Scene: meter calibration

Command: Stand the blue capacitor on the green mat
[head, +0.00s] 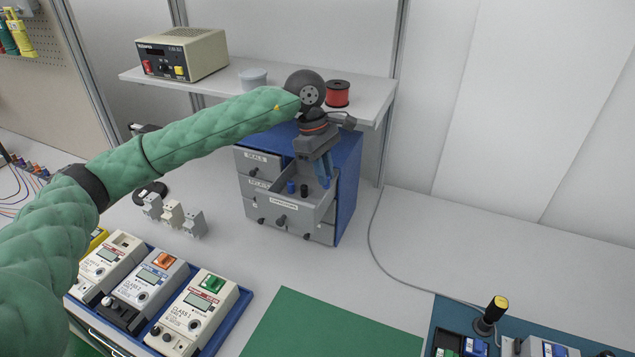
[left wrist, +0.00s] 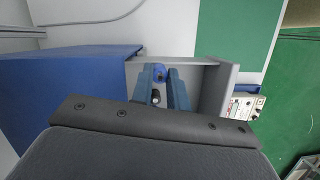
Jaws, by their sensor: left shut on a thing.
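My left gripper (head: 325,179) reaches down into the open drawer (head: 292,205) of the small cabinet, at its right side. In the left wrist view its two blue fingers (left wrist: 159,80) are shut on the blue capacitor (left wrist: 158,74), whose round end shows between the tips. In the head view the fingers largely hide it. A small blue part (head: 291,187) and a black part (head: 304,190) stand in the drawer left of the fingers. The green mat (head: 325,325) lies flat at the front; its visible part is bare. My right gripper is not in view.
The blue cabinet (head: 350,180) stands under a shelf (head: 375,98) with a power unit (head: 182,54) and a red spool (head: 337,94). Meters in a blue tray (head: 237,318) stand left of the mat. A teal mat with tools lies right. The table between is clear.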

